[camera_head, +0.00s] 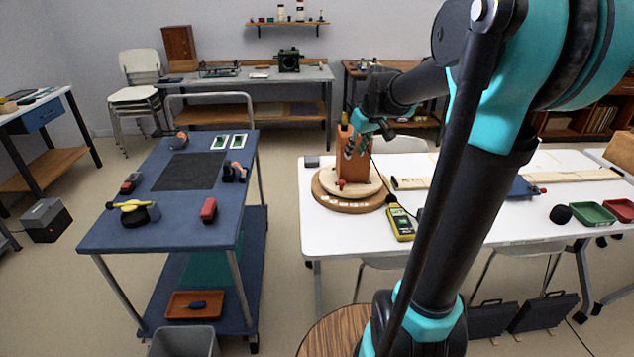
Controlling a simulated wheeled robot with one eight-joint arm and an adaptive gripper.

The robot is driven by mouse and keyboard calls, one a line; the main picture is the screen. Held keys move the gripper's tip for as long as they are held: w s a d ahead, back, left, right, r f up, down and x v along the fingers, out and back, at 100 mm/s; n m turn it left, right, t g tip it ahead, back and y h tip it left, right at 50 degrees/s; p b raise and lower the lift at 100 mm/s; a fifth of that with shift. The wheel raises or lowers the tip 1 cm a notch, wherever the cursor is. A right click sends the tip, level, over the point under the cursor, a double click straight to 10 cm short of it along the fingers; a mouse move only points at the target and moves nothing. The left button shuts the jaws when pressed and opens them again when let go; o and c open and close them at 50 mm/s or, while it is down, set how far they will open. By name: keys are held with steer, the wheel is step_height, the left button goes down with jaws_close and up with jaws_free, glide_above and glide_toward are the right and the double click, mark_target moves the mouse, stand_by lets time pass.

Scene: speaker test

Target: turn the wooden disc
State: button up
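The wooden disc (369,190) lies near the left end of the white table (330,233). It has a pale top on a wider, darker round base (349,207) with small white marks along its front. An upright brown wooden box (357,170) stands on the disc, and a small red knob (341,184) shows at the disc's front. My gripper (355,151) points down at the upper part of the box, in front of it in this view. I cannot tell whether its fingers touch the box or how far apart they are.
A yellow meter (399,223) with a dark cable lies just right of the disc. My arm covers the middle of the table. A blue cart (120,237) with small tools stands left, across a floor gap.

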mark_target(342, 181)
steer(key=x, duration=1.7)
steer(key=shift+f, duration=0.15)
jaws_close()
